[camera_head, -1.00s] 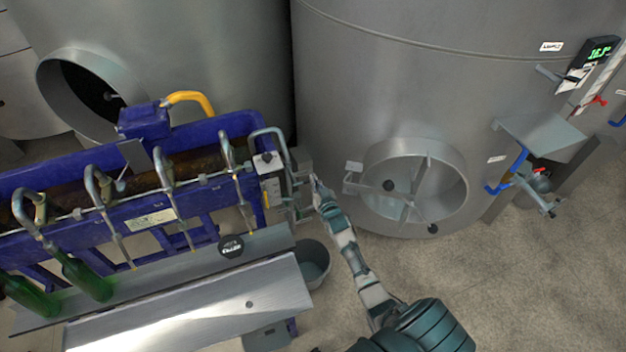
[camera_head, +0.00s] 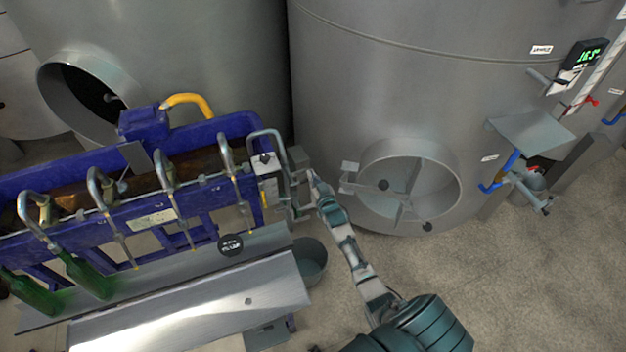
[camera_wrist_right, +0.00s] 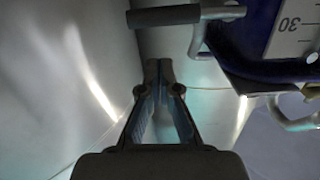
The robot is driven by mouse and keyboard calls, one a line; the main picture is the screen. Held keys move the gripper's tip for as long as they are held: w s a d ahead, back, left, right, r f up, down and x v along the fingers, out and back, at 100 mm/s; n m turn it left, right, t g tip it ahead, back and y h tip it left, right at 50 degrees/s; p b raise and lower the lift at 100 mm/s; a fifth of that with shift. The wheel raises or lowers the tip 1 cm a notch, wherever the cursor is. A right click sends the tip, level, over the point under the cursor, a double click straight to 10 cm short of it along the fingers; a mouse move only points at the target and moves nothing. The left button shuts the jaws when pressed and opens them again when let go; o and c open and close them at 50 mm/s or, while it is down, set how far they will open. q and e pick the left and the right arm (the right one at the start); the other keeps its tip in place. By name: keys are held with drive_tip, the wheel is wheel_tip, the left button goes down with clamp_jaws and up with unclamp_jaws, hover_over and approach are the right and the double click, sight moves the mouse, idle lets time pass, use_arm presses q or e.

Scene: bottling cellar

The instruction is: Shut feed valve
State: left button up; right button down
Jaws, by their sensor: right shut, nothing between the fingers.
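The blue bottle filler (camera_head: 195,140) stands at the left. At its right end is a grey boxy fitting (camera_head: 297,157) with metal parts below it. I cannot tell for sure which part is the feed valve. My right gripper (camera_head: 312,174) is right beside this fitting; whether it touches cannot be told. In the right wrist view, the gripper (camera_wrist_right: 159,66) is shut and empty. A dark cylindrical handle (camera_wrist_right: 165,16) on a bent metal rod lies just beyond its fingertips, with a small gap showing. My left gripper is out of view.
A big steel tank (camera_head: 430,90) with a round hatch (camera_head: 405,185) stands behind my right arm. A blue-handled valve (camera_head: 501,172) is at its right. A grey bucket (camera_head: 309,262) stands below the filler's end. Green bottles (camera_head: 82,275) stand at left.

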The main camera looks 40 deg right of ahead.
drive_tip(key=b+v, duration=0.1)
drive_tip(key=v, duration=0.9)
drive_tip(key=shift+s+r, duration=0.2)
drive_tip(key=shift+r, duration=0.15)
drive_tip(key=shift+a, duration=0.15)
drive_tip(key=s+a+f+n+g+y, duration=0.1)
drive_tip(key=s+a+f+g, duration=0.3)
drive_tip(key=f, duration=0.7)
drive_tip(key=s+a+f+n+g+y, duration=0.15)
drive_tip(key=s+f, duration=0.35)
drive_tip(key=f, duration=0.6)
drive_tip(key=s+a+f+g+y, duration=0.15)
drive_tip(key=s+a+f, duration=0.3)
drive_tip(key=f, duration=0.65)
drive_tip(key=s+a+f+n+g, duration=0.1)
drive_tip(key=s+f, duration=0.5)
drive_tip(key=s, duration=0.6)
drive_tip(key=s+a+f+n+g, duration=0.1)
drive_tip(key=s+a+f+g, duration=0.2)
drive_tip(key=s, duration=0.9)
drive_tip(key=s+a+f+n+g, duration=0.1)
drive_tip(key=s+a+f+g, duration=0.2)
drive_tip(key=s+f+g, duration=0.2)
drive_tip(key=s+f, duration=0.3)
drive_tip(key=s, duration=0.3)
drive_tip(key=shift+s+f, duration=0.35)
drive_tip(key=shift+s, duration=0.05)
